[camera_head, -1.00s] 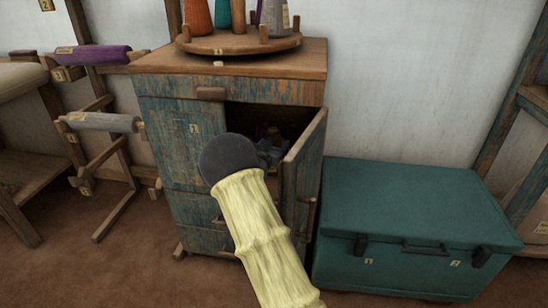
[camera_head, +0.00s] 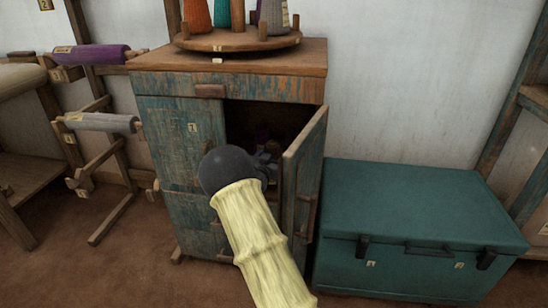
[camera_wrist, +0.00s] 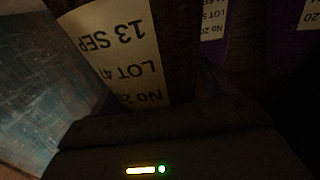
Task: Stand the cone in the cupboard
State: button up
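The cupboard (camera_head: 185,145) is a worn blue wooden cabinet. Its right door (camera_head: 302,165) stands open over a dark compartment. My gripper (camera_head: 267,164) is at the opening, mostly hidden behind my own dark wrist. In the wrist view its dark body (camera_wrist: 165,145) fills the bottom. A dark cone with a cream label (camera_wrist: 120,45), reading 13 SEP upside down, is right in front of it. The fingers are lost in shadow, so I cannot tell whether they grip this cone. More dark purple labelled cones (camera_wrist: 222,55) stand beyond, to the right.
A round rack (camera_head: 235,42) with several cones sits on the cupboard top. A teal chest (camera_head: 415,215) stands close to the right of the open door. Wooden frames with a purple roll (camera_head: 95,55) and a grey roll (camera_head: 98,122) stand at left.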

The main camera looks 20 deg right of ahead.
jog(key=shift+r, duration=0.1)
jog(key=p+v, duration=0.4)
jog(key=v, duration=0.8)
dwell(0.4)
jog(key=s+a+n+g+y, duration=0.3)
jog(key=s+a+y, duration=0.1)
jog(key=s, duration=0.5)
jog(key=s+a+n+g+y, duration=0.3)
jog(key=s+a+y, duration=0.1)
jog(key=s, duration=0.6)
jog(key=s+a+r+n+g+y, duration=0.1)
jog(key=s+a+n+g+y, duration=0.2)
jog(key=s, duration=0.7)
jog(key=shift+s+a+g+y, duration=0.2)
jog(key=shift+a+g+y, duration=0.25)
jog(key=shift+y, duration=0.25)
